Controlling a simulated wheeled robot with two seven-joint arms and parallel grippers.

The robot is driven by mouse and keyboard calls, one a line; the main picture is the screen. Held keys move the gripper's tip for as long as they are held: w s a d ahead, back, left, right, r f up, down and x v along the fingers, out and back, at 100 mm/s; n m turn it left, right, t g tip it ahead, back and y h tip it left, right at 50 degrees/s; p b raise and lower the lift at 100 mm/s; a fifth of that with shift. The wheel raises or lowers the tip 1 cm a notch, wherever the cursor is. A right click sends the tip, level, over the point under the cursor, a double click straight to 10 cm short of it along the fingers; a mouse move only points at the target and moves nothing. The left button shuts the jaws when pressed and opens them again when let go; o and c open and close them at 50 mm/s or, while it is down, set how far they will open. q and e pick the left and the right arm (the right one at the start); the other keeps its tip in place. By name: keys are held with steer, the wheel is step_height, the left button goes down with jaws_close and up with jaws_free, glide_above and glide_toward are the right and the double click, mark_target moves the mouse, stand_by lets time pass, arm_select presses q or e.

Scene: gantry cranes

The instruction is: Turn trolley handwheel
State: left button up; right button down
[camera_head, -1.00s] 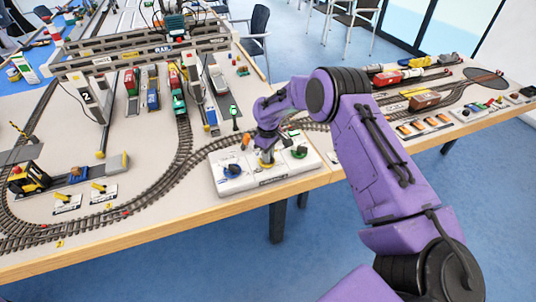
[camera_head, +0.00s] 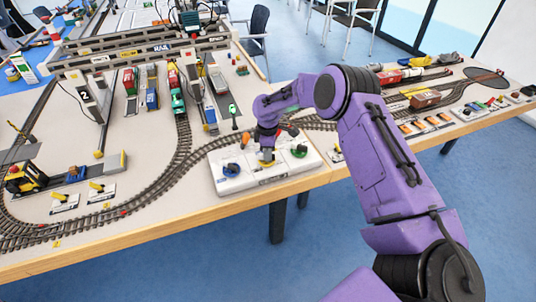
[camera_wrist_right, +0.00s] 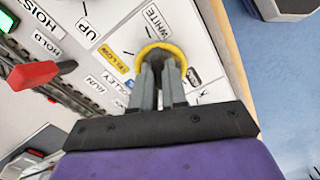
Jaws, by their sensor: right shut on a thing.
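The trolley handwheel (camera_wrist_right: 162,45) is a yellow ring on the white control box (camera_head: 228,188), beside a label reading TROLLEY in the right wrist view. My right gripper (camera_wrist_right: 160,68) points down and is shut on it, with part of the ring showing around the fingers. In the head view my right gripper (camera_head: 267,157) is at the box's middle, over the yellow wheel. The dark green crane trolley (camera_head: 190,22) sits on the gantry crane's beam (camera_head: 100,62) at the back. My left gripper is not in view.
A blue knob (camera_head: 231,170) and a green wheel (camera_head: 298,151) flank the yellow wheel on the box. A red lever (camera_wrist_right: 35,75) is nearby. Curved train tracks (camera_head: 165,178) run left of the box; the table's wooden edge (camera_head: 150,235) is in front.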

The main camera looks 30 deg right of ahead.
steer(key=n+b, duration=0.1)
steer(key=n, duration=0.3)
steer(key=shift+f, duration=0.1)
steer(key=shift+w+n, duration=0.1)
steer(key=shift+n, duration=1.9)
steer(key=c, duration=1.2)
jaws_free()
steer(key=shift+o, duration=0.2)
step_height(320, 180, up, 11)
steer(key=b, duration=0.2)
steer(key=shift+f, duration=0.2)
steer(key=shift+w, duration=0.1)
